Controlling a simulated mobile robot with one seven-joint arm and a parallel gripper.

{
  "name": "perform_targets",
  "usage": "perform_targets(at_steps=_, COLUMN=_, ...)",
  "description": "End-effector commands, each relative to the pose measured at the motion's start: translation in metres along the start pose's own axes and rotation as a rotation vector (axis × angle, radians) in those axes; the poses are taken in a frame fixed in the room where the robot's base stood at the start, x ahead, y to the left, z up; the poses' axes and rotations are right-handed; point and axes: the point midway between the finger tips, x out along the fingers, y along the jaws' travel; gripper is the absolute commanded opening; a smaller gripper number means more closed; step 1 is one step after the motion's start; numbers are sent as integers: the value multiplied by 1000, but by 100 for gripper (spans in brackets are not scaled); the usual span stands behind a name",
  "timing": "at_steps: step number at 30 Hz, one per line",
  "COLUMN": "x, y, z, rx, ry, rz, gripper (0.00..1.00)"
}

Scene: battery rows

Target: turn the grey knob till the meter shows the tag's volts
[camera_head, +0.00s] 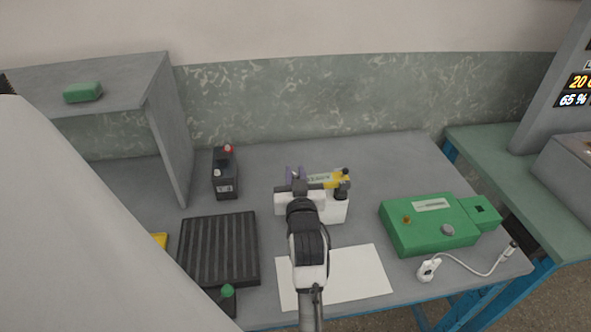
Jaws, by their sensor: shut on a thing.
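The green box (415,238) stands on the right of the table. It has a grey knob (448,229) on top, an orange part (407,219), a pale label (431,204) and a small dark window (482,208) on its right extension. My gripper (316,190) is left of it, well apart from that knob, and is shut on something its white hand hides. A yellow and purple item with a label (322,178) shows just beyond the hand; its writing is too small to read. I cannot make out a meter reading.
A dark battery (225,178) stands at the back left, before the grey shelf (172,130). A black ribbed tray (218,250) lies in front. White paper (350,279) lies under my arm. A white plug (428,270) and cable lie at the right front edge.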

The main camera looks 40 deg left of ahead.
Motion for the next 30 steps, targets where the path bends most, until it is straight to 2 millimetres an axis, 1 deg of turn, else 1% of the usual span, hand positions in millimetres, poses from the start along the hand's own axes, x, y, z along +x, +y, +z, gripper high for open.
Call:
perform_targets(at_steps=10, x=0, y=0, z=0, rx=0, ry=0, rz=-79, gripper=0)
perform_targets(at_steps=24, x=0, y=-1, z=0, rx=0, ry=-1, rz=-90, gripper=0)
perform_targets(at_steps=25, x=0, y=-1, z=0, rx=0, ry=-1, rz=-90, gripper=19)
perform_targets(at_steps=29, x=0, y=-1, z=0, rx=0, ry=-1, rz=-90, gripper=36)
perform_targets(at_steps=30, x=0, y=-1, z=0, rx=0, ry=-1, rz=-90, gripper=37)
